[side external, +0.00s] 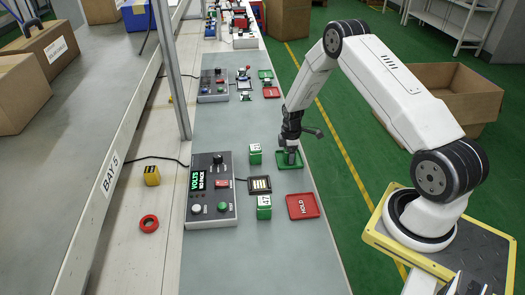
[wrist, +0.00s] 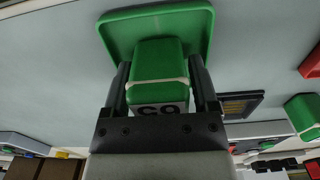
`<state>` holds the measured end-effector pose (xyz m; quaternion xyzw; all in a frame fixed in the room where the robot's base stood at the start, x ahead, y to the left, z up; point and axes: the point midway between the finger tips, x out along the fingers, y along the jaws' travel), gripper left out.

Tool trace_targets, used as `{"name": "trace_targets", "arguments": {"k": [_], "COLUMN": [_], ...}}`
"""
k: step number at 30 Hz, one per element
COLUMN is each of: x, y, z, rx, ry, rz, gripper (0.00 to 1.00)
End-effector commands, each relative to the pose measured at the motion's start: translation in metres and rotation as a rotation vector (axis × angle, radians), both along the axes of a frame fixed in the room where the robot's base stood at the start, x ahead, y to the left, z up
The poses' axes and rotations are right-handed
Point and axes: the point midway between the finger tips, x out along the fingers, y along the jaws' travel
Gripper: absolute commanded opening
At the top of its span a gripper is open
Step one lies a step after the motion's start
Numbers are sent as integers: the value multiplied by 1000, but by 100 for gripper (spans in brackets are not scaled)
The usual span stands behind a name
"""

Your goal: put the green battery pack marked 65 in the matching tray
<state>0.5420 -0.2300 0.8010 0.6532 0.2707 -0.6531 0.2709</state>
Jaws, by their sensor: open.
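A green battery pack (wrist: 157,62) with a pale band stands in the green tray (wrist: 122,28) in the wrist view. Its label is upside down and partly cut off by my gripper, so I cannot read it fully. My gripper (wrist: 160,72) is open, with one finger on each side of this pack. In the side view my gripper (side external: 290,148) is low over the green tray (side external: 281,166) and mostly hides the pack. Two other green packs stand on the bench, one behind (side external: 255,156) and one in front (side external: 264,210) of the black-framed socket (side external: 260,185).
A red HOLD tray (side external: 303,206) lies in front of the green tray. A grey tester (side external: 211,190) with a display and knobs stands to the left. A yellow block (side external: 152,176) and a red ring (side external: 149,223) lie farther left. The front bench surface is clear.

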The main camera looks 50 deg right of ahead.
Motion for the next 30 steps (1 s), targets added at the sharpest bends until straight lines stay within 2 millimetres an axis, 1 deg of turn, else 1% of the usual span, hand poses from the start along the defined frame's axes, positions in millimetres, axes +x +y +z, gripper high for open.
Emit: {"name": "trace_targets", "arguments": {"k": [8,24,30], "x": [0,0,0], "y": [0,0,0], "z": [20,92,112], "rx": [-1,-1,-1], "ry": [-1,-2,-1], "rz": [0,0,0], "gripper": [76,76,76]}}
